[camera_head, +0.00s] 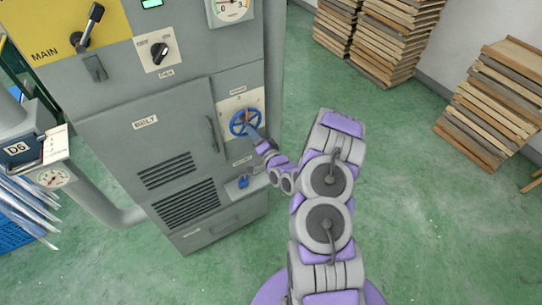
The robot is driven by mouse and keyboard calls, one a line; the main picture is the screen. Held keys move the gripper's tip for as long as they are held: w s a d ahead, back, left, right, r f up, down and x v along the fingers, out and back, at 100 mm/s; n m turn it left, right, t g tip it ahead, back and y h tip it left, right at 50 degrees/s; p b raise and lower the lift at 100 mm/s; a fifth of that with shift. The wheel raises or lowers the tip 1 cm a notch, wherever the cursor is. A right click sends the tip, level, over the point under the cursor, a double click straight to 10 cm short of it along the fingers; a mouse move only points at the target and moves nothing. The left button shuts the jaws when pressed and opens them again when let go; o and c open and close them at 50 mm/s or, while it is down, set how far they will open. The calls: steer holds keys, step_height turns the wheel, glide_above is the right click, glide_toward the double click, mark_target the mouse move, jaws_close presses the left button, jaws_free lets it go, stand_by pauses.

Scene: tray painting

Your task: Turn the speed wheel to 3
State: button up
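The speed wheel (238,122) is a small blue spoked handwheel on a pale plate (256,99) on the right part of the grey machine cabinet's front. My gripper (254,133) reaches in from the lower right, with its tip at the wheel's right lower edge. It looks to be touching or very close to the rim. The fingers are too small to tell whether they are open or shut. The markings on the plate are too small to read. A round gauge (231,9) with a 0 to 3 scale is at the top edge, partly cut off.
A black knob (159,52) and a MAIN lever (89,24) are on the cabinet's upper left. A door handle (210,134) stands left of the wheel, and a small blue part (243,182) is below it. Stacks of boards (500,98) stand at right.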

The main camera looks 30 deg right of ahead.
steer(key=s+p, duration=0.2)
steer(key=s, duration=1.2)
steer(key=shift+s+d+f, duration=0.25)
steer(key=shift+d+f, duration=0.1)
steer(key=shift+d, duration=0.1)
steer(key=s+a+r+n+g+h, duration=0.2)
steer(key=s+r+n+g, duration=0.25)
steer(key=r+g, duration=0.3)
steer(key=s+a+r+n+g+h, duration=0.1)
steer(key=s+r+n+g, duration=0.3)
steer(key=r+n+g, duration=0.3)
steer(key=s+a+r+g, duration=0.2)
steer(key=s+a+r, duration=0.2)
steer(key=s, duration=0.4)
steer(key=s+a+r+g+y, duration=0.1)
steer(key=s+a+r, duration=0.2)
steer(key=s+a, duration=0.2)
steer(key=s+a+r+n+g+y, duration=0.1)
steer(key=s+a+r, duration=0.3)
steer(key=s, duration=0.7)
steer(key=shift+a+r+g, duration=0.2)
steer(key=shift+r+g, duration=0.15)
steer(key=shift+g, duration=0.5)
